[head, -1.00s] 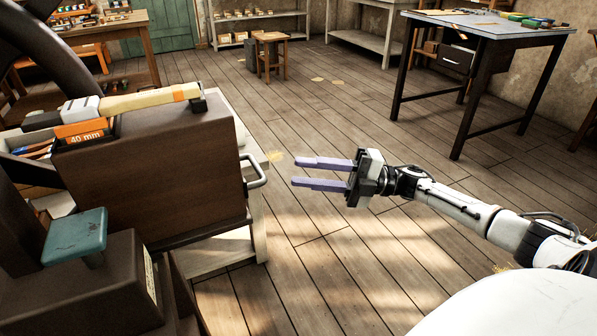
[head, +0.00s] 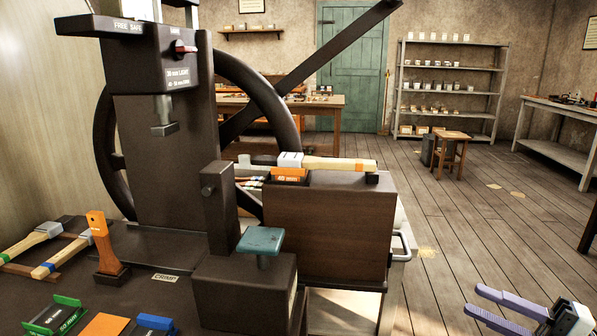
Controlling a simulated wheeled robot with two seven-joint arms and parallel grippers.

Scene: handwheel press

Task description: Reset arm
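My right gripper (head: 474,300) shows at the lower right corner, over the wooden floor. Its two purple fingers are apart and nothing is between them. The picture edge cuts off its arm. My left gripper is not in view. The dark handwheel press (head: 160,130) stands at the left, with a large wheel (head: 262,92) behind its column and a long dark lever (head: 340,42) rising to the upper right. A red knob (head: 183,48) sits on its head above a label. A teal pad (head: 261,240) tops a block at the front of the bench.
A brown wooden box (head: 330,230) carries a pale-handled tool (head: 335,163). An orange upright handle (head: 99,232), two wooden-handled tools and green and blue pieces lie on the bench (head: 165,300). Open floor (head: 450,210) extends right, toward a stool (head: 450,153) and shelves (head: 452,68).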

